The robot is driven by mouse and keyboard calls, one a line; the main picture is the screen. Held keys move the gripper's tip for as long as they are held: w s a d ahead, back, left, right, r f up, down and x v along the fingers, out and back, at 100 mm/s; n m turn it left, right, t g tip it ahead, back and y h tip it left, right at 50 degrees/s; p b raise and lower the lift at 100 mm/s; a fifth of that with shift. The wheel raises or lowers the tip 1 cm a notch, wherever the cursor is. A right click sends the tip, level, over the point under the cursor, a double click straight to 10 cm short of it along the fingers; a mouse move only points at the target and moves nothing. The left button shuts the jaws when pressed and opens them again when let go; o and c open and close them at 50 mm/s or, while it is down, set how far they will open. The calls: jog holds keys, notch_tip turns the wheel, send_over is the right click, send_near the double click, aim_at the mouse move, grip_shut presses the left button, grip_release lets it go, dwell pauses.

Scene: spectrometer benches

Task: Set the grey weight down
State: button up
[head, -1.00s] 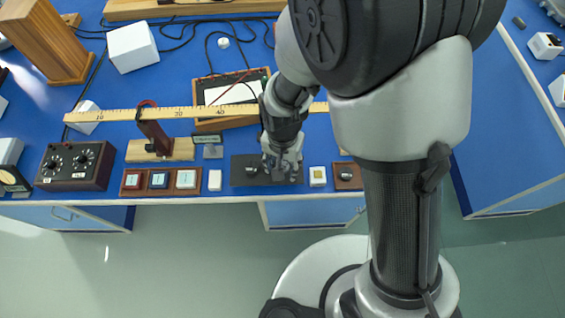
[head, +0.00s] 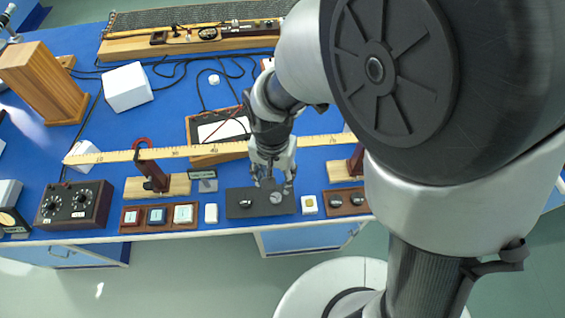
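A small grey weight (head: 277,198) rests on the right part of the dark mat (head: 260,210) near the bench's front edge. A second small metallic piece (head: 246,203) sits to its left on the same mat. My gripper (head: 274,184) points down just above and behind the grey weight. Its fingers look spread apart, with nothing visible between them. The weight appears clear of the fingertips.
A white block with a yellowish top (head: 309,205) and a brown holder (head: 346,202) stand right of the mat. A white block (head: 211,213) and a tray of framed squares (head: 158,217) stand left. A long ruler (head: 205,150) runs behind.

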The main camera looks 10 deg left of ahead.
jog(key=s+d+r+n+t, duration=0.1)
jog(key=s+d+r+t, duration=0.2)
jog(key=d+r, duration=1.35)
jog(key=s+d+r+t, duration=0.1)
jog(key=s+d+r, duration=0.2)
jog(key=s+d, duration=0.1)
jog(key=shift+s+d+n+t, duration=0.3)
jog(key=shift+s+n, duration=0.1)
jog(key=shift+s, duration=0.5)
jog(key=shift+r, duration=0.15)
